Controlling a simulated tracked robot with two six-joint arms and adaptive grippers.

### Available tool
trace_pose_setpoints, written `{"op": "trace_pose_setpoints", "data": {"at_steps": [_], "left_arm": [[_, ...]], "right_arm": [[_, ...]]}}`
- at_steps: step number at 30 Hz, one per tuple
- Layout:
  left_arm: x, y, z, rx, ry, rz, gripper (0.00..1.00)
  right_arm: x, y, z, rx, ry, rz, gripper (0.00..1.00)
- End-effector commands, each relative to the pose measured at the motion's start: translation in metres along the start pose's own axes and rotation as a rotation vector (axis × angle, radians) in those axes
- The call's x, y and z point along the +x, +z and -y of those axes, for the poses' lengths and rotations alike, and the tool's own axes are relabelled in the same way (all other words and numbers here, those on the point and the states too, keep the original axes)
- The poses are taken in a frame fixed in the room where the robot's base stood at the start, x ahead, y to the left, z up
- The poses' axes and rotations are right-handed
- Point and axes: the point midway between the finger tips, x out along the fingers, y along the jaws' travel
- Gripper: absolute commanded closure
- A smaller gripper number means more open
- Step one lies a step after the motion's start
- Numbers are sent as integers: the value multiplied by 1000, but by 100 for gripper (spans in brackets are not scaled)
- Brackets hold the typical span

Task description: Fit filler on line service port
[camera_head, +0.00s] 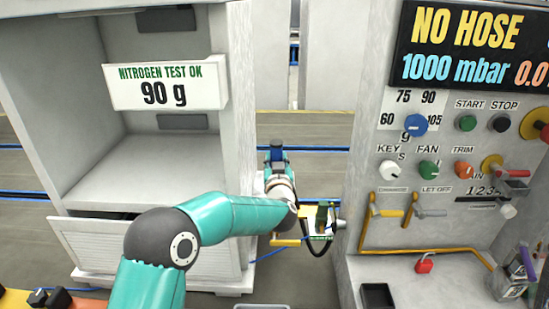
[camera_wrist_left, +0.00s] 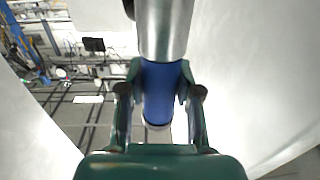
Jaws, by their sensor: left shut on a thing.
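My left gripper (camera_head: 277,162) is shut on the filler, which has a blue sleeve (camera_wrist_left: 160,92) and a grey metal cylinder (camera_wrist_left: 165,30). In the left wrist view the filler lies between both fingers (camera_wrist_left: 160,100). In the head view my left arm reaches into the gap between the two cabinets, and only a small blue part of the filler (camera_head: 277,146) shows beyond the wrist. I cannot make out the line service port in either view. My right gripper is not in view.
The left cabinet (camera_head: 240,120) carries a sign (camera_head: 165,85) reading "NITROGEN TEST OK 90 g". The right cabinet (camera_head: 365,130) has a "NO HOSE 1000 mbar" display (camera_head: 470,45), knobs, and a red padlock (camera_head: 425,264) on its shelf. Floor shows in the gap beyond my gripper.

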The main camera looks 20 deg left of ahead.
Motion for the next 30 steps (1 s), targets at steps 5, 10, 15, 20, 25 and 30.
{"op": "trace_pose_setpoints", "data": {"at_steps": [5, 10, 15, 20, 25, 30], "left_arm": [[1, 0, 7, 0, -10, -2, 100], [-1, 0, 8, 0, -8, -1, 100], [-1, 10, 8, 0, -8, 0, 100], [-1, 24, 8, 0, -8, 1, 100], [-1, 40, 8, 0, -7, 1, 100], [-2, 52, 7, -1, -7, 0, 100]], "right_arm": [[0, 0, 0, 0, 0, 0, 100], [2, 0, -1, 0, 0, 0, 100], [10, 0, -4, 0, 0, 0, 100], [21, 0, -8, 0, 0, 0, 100], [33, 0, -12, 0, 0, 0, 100], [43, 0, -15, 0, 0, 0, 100]]}}
